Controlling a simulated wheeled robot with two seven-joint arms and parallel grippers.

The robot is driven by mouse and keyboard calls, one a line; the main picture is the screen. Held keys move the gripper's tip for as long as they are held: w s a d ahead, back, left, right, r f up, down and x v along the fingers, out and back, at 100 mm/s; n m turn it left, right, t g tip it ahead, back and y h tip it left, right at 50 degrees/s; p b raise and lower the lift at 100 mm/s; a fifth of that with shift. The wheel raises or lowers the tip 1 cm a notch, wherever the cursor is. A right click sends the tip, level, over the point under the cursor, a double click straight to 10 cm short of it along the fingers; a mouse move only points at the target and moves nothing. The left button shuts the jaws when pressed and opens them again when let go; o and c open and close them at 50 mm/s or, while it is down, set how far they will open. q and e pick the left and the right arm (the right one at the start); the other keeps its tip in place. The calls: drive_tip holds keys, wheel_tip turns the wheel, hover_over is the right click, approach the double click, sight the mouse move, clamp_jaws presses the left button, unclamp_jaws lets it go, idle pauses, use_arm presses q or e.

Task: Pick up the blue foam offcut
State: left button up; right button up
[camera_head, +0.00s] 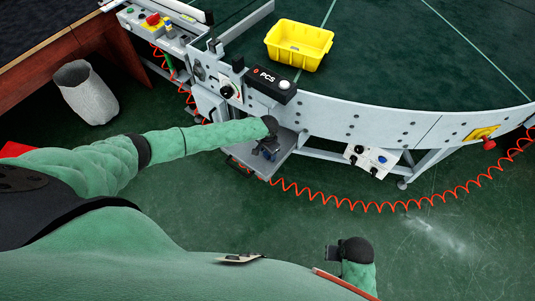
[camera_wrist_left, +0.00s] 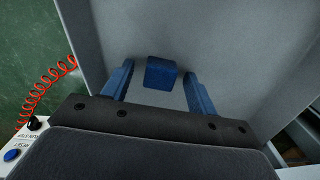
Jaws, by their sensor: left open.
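The blue foam offcut (camera_wrist_left: 161,73) is a small blue block on a grey surface in the left wrist view. My left gripper (camera_wrist_left: 158,72) is open, with one blue finger on each side of the offcut and a visible gap to each. In the head view my left gripper (camera_head: 268,151) is over a grey shelf (camera_head: 287,148) below the conveyor's edge; I cannot make out the offcut there. My right gripper (camera_head: 333,254) is low at the bottom of the head view, away from the conveyor; its finger opening is not clear.
A yellow bin (camera_head: 299,43) stands on the curved green conveyor (camera_head: 400,60). The conveyor's grey side wall, with a PCS box (camera_head: 270,82), rises behind the shelf. A red coiled cable (camera_head: 375,207) hangs near the shelf. A grey waste basket (camera_head: 86,92) stands at left.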

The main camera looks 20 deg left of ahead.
use_arm(q)
drive_tip(key=shift+f, duration=0.2)
drive_tip(key=c, duration=1)
drive_tip(key=shift+c, duration=0.2)
